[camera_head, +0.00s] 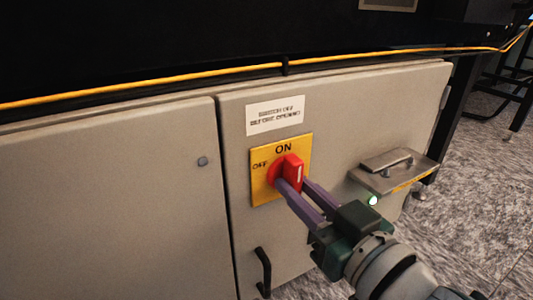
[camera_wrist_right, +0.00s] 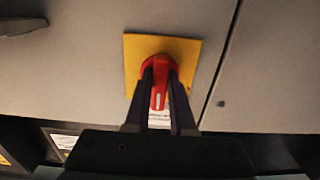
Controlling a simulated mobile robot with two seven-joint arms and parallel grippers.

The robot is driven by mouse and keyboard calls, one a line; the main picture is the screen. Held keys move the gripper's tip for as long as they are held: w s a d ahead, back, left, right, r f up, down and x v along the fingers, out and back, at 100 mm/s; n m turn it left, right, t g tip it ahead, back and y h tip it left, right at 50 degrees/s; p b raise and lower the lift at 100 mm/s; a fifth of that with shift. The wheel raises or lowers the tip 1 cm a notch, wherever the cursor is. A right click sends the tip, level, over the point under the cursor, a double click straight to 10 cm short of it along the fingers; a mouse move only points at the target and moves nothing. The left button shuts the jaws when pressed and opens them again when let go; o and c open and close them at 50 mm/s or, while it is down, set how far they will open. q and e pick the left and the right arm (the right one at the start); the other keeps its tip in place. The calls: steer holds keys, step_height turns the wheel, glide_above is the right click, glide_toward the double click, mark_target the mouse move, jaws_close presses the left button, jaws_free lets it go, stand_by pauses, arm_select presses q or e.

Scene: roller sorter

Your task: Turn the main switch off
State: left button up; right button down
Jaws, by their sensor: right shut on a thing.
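The main switch is a red rotary knob (camera_head: 291,168) on a yellow plate (camera_head: 263,190) marked ON at the top and OFF at the left. The plate is on the grey cabinet door, and the knob's white line stands near upright, toward ON. My right gripper (camera_head: 294,184) comes from the lower right and is shut on the red knob. In the right wrist view the two dark fingers lie on either side of the red knob (camera_wrist_right: 158,66) over the yellow plate (camera_wrist_right: 187,50). My left gripper is not in view.
A white label (camera_head: 275,115) sits above the plate. A black door handle (camera_head: 263,272) is below it. A metal bracket (camera_head: 395,170) sticks out to the right of my right gripper. A yellow cable (camera_head: 180,76) runs along the dark frame above the cabinet.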

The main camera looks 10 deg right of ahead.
steer(key=shift+w+a+r, duration=0.1)
steer(key=shift+w+r, duration=0.05)
steer(key=shift+r, duration=0.1)
